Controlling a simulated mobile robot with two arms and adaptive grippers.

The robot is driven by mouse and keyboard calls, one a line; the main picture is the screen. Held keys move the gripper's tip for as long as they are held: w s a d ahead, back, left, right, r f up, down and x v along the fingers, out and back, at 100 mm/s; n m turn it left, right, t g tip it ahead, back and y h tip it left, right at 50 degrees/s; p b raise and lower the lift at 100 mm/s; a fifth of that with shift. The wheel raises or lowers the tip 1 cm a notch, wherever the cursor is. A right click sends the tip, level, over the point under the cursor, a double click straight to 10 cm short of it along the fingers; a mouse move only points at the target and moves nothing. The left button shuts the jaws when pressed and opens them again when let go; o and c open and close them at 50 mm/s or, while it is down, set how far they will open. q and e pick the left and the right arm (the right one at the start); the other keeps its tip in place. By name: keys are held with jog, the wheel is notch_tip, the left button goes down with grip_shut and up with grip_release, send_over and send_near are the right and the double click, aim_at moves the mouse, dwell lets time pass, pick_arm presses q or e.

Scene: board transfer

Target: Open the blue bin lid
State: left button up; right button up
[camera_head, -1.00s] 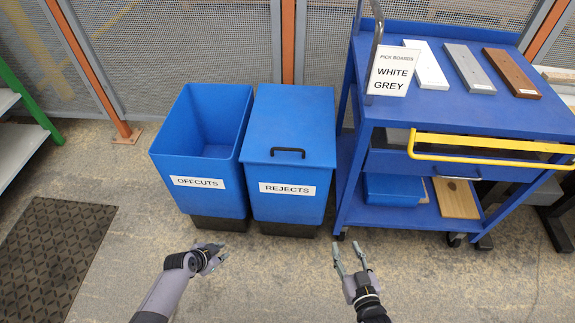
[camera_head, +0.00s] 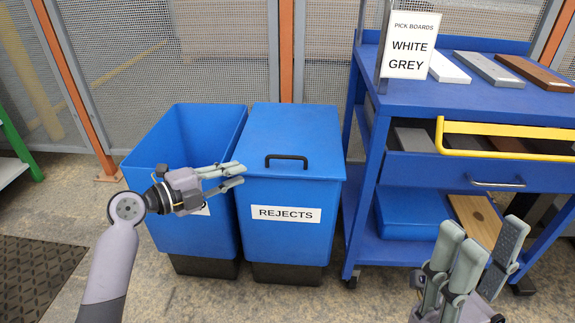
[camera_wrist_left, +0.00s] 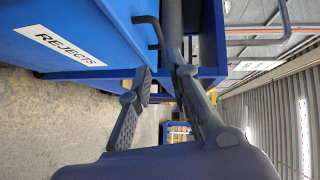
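The blue REJECTS bin (camera_head: 290,245) has its lid (camera_head: 295,130) closed, with a black handle (camera_head: 287,158) near the front edge. My left gripper (camera_head: 241,174) points right at the bin's upper left front, short of the handle and apart from it. Its fingers are parted and empty. In the left wrist view, the REJECTS label (camera_wrist_left: 68,45) is at upper left and the black handle (camera_wrist_left: 154,32) shows beyond the parted fingers (camera_wrist_left: 160,72). My right gripper (camera_head: 480,242) is open and empty in front of the cart.
The open OFFCUTS bin (camera_head: 170,135) stands left of the REJECTS bin; my left gripper partly hides its label. The blue cart (camera_head: 395,175) stands close on the right, with a yellow rail (camera_head: 510,128), several boards and a sign (camera_head: 410,45). Mesh fencing stands behind.

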aim_at(288, 158)
pick_arm(q)
jog(key=b+x, duration=0.2)
jog(key=x, duration=1.3)
jog(key=shift+f, duration=0.1)
jog(key=shift+w+d+b, duration=0.2)
jog(key=shift+w+b, duration=0.1)
jog(key=shift+w+d, duration=0.2)
jog(key=shift+w, duration=0.05)
jog(key=shift+c, duration=0.3)
jog(key=shift+f, duration=0.1)
grip_shut()
